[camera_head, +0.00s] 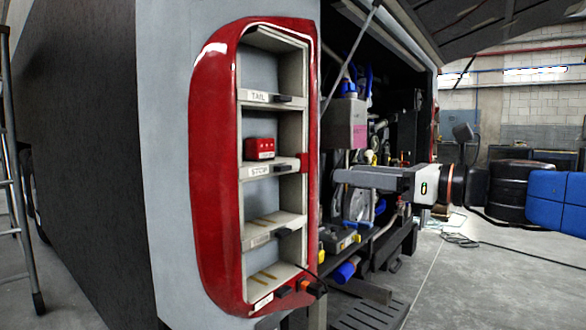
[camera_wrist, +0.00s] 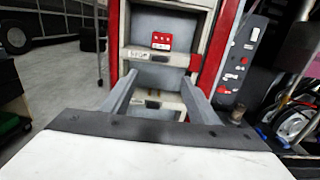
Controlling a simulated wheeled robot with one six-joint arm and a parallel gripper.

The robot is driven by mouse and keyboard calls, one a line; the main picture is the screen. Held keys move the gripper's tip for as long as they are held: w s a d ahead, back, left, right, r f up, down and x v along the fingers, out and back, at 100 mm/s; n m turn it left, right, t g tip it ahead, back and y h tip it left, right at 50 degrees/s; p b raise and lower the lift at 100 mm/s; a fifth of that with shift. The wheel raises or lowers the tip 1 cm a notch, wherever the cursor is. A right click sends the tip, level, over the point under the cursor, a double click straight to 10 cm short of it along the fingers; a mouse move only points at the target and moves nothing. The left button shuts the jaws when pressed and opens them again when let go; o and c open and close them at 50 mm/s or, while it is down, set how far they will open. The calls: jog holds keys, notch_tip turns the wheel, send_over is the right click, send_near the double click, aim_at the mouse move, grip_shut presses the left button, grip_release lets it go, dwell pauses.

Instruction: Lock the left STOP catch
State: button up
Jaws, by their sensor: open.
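The red lamp housing (camera_head: 212,165) holds a column of grey compartments. The STOP shelf (camera_head: 258,172) has a red block (camera_head: 260,148) standing on it at the left. A small dark catch (camera_head: 283,168) sits on the shelf's front, right of the STOP label; whether it is locked I cannot tell. The wrist view shows the STOP label (camera_wrist: 138,54), the red block (camera_wrist: 162,41) and the dark catch (camera_wrist: 161,58) above and beyond my fingertips. My gripper (camera_head: 338,181) is open and empty, right of the housing and apart from it; it also shows in the wrist view (camera_wrist: 158,78).
A red piece (camera_head: 304,161) sits at the STOP shelf's right end. The TAIL shelf (camera_head: 270,98) is above and another shelf (camera_head: 275,232) below, each with a dark catch. The open engine bay (camera_head: 375,130) is behind my gripper. A ladder (camera_head: 20,190) stands far left.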

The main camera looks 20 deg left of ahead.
aim_at(287, 166)
jog(key=x, duration=1.6)
jog(key=shift+w+a, duration=0.1)
jog(key=shift+a, duration=0.05)
jog(key=shift+c, duration=0.6)
jog(key=c, duration=0.9)
